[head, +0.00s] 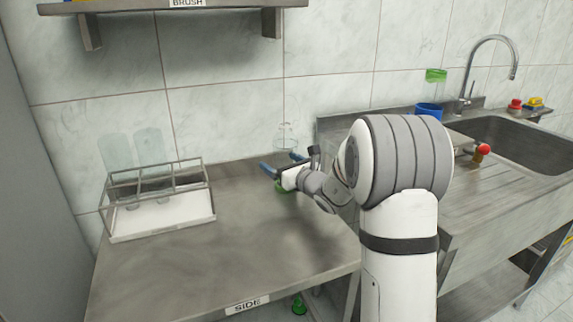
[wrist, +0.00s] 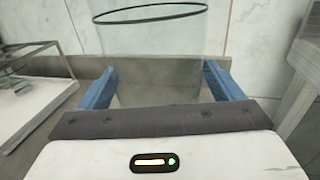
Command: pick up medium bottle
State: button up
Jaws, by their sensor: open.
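A clear bottle (head: 287,137) stands near the back wall on the side table. Its top shows above my gripper in the head view, and its lower part is mostly hidden by the gripper. In the wrist view the clear bottle (wrist: 155,40) has a dark rim and stands between the two blue fingers. My gripper (head: 282,163) is open around the bottle, one finger on each side. In the wrist view the gripper (wrist: 159,75) shows small gaps beside the glass; I cannot tell whether either finger touches it. A bit of green (head: 283,187) shows just below the gripper.
A wire rack (head: 160,230) with two clear vessels (head: 149,150) stands at left on the table (head: 190,270). The sink (head: 520,150) with a faucet (head: 490,45) is at right, beside a blue cup (head: 428,110). A shelf (head: 130,6) hangs above. The table front is clear.

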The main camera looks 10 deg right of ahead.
jog(key=c, duration=1.1)
jog(key=shift+o, duration=0.2)
jog(key=shift+r, duration=0.1)
notch_tip(320, 180, up, 15)
jog(key=p, duration=0.5)
jog(key=shift+p, duration=0.35)
jog(key=shift+s, duration=0.15)
